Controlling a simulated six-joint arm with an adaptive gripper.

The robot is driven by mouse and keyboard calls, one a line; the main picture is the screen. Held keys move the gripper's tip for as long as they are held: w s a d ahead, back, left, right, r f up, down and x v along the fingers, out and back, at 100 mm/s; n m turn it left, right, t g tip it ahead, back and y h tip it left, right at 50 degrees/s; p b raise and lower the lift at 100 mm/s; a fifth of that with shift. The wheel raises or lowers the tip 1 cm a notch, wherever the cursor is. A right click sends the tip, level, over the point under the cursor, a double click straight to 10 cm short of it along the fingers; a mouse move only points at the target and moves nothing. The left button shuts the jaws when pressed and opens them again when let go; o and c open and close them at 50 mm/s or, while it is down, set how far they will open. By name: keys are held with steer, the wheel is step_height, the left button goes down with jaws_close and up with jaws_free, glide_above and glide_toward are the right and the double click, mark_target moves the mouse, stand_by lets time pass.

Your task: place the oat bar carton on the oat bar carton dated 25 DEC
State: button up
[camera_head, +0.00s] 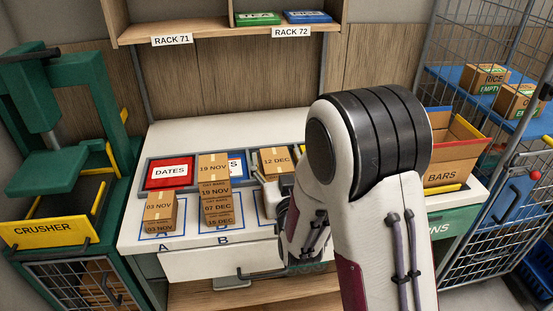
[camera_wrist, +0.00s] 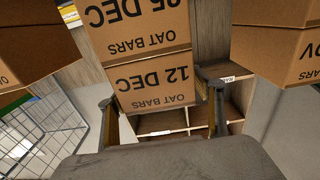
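An oat bar carton marked 12 DEC (camera_head: 275,160) stands at the right of the bench group, partly behind my gripper. In the wrist view, which is upside down, the 12 DEC carton (camera_wrist: 155,80) is joined to another oat bar carton (camera_wrist: 130,22), whose date ends in 5 DEC; its first digit is cut off. The 12 DEC carton is the upper of the two. My gripper (camera_wrist: 163,108) is open in front of the 12 DEC carton, one finger toward each side. A gap shows at the right finger. In the head view my gripper (camera_head: 275,193) is mostly hidden by my arm.
A tall stack (camera_head: 216,200) at B and a shorter stack (camera_head: 160,212) at A stand left of my gripper. Behind are a red DATES tray (camera_head: 150,184) and shelves (camera_head: 180,28). A BARS box (camera_head: 455,175) stands right, the crusher (camera_head: 50,230) left.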

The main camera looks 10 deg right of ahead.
steer(key=shift+r, duration=0.2)
stand_by(0.3)
steer(key=shift+s, duration=2.75)
steer(key=shift+r, duration=0.1)
steer(key=shift+d+r+g, duration=0.1)
steer(key=shift+g, duration=0.2)
steer(key=shift+s+d+r+g, duration=0.15)
steer(key=shift+s+r+g, duration=0.2)
steer(key=shift+g, duration=0.25)
steer(key=g, duration=0.6)
glide_toward(281, 172)
steer(key=s+d+f, duration=0.2)
steer(key=s, duration=0.6)
steer(key=s+d+g, duration=0.3)
steer(key=s+g, duration=0.1)
steer(key=s, duration=1.3)
steer(key=shift+s+r+g, duration=0.25)
steer(key=shift+g, duration=0.05)
